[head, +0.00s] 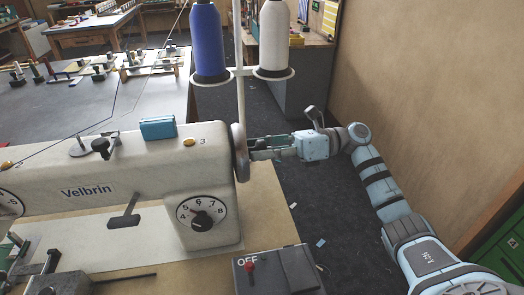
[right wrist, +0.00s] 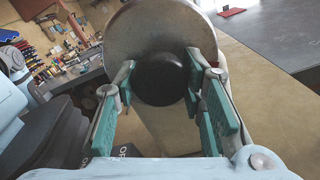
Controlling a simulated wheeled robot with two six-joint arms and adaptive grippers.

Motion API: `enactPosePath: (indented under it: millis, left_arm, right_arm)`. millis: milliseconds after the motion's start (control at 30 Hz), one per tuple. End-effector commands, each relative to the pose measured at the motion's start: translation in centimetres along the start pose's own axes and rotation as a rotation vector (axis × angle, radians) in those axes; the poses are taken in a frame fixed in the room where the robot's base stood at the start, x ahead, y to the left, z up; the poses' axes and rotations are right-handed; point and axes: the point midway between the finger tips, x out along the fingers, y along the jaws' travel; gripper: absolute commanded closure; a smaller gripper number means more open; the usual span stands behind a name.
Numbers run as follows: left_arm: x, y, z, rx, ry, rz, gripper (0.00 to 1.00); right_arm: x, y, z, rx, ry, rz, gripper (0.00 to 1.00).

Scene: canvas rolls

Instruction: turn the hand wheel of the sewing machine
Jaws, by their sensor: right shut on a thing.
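The cream sewing machine (head: 120,185) marked Velbrin stands on the left in the head view. Its grey hand wheel (head: 239,152) is seen edge-on at the machine's right end. In the right wrist view the wheel (right wrist: 148,38) faces me, with a round black hub (right wrist: 160,80) at its centre. My right gripper (head: 254,149) reaches the wheel from the right. Its green-padded fingers in the right wrist view (right wrist: 161,86) are shut on the hub, one on each side.
Blue (head: 207,40) and white (head: 274,38) thread cones stand on a stand behind the wheel. A switch box marked OFF (head: 279,272) sits below my right arm. A plain wall (head: 430,80) is on the right. A small blue box (head: 158,128) lies on the machine.

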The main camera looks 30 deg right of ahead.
Motion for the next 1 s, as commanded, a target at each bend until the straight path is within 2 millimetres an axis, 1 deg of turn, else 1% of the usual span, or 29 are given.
enactPosePath:
  millis: [467,1000]
  left_arm:
    - [-1.7,-0.1,-0.2,0.0,0.0,0.0,1.0]
    - [-4.7,-0.4,-0.5,0.0,0.0,0.0,1.0]
  right_arm:
    - [0.0,0.1,0.3,0.451,-0.002,-0.001,0.91]
    - [0.0,0.2,0.4,0.965,-0.001,-0.001,0.91]
